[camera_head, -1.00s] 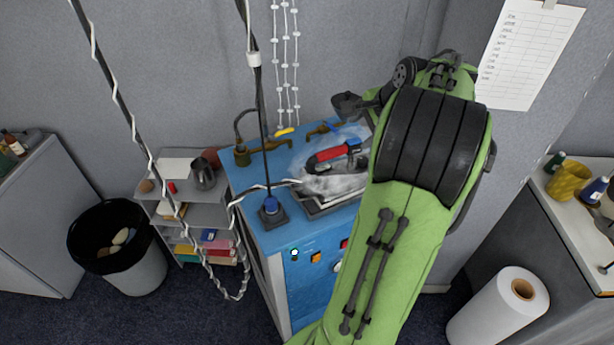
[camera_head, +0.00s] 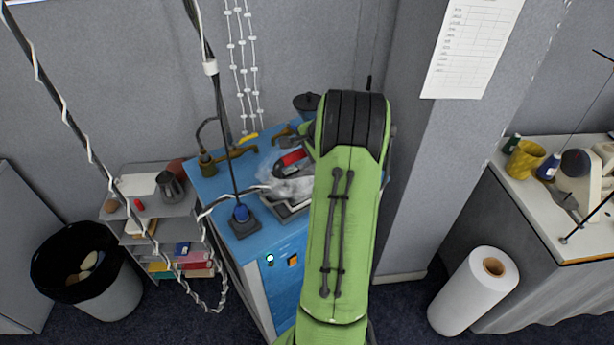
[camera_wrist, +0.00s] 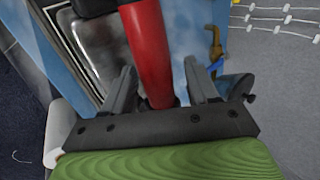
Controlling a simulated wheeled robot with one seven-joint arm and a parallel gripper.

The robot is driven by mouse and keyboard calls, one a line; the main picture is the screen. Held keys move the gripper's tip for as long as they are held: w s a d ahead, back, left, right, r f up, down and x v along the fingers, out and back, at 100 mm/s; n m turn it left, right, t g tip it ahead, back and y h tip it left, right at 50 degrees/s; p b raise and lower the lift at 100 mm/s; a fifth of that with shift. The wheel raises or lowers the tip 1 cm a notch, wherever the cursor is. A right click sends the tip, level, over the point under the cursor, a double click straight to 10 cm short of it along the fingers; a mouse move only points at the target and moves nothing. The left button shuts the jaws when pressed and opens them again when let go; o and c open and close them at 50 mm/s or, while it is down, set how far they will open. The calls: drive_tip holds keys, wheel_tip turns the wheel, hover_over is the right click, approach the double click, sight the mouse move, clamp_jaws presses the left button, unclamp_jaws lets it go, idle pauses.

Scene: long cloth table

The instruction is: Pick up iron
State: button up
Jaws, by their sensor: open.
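The iron (camera_head: 292,158) with its red handle sits on the blue ironing unit (camera_head: 212,186) in the head view, its right part hidden behind my green arm. In the wrist view the red handle of the iron (camera_wrist: 147,42) runs down between the two grey fingers of my gripper (camera_wrist: 160,72). The fingers are apart, one on each side of the handle, with a gap visible on both sides. Whether the fingers are level with the handle or above it is hard to tell. My gripper is hidden behind the arm in the head view.
Shelves (camera_head: 150,227) and a bin (camera_head: 98,290) stand left, a white roll (camera_head: 470,295) right.

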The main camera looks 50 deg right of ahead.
drive_tip(key=shift+s+a+r, duration=0.1)
drive_tip(key=shift+s, duration=0.05)
drive_tip(key=shift+c, duration=1.2)
clamp_jaws()
drive_tip(key=shift+r, duration=0.1)
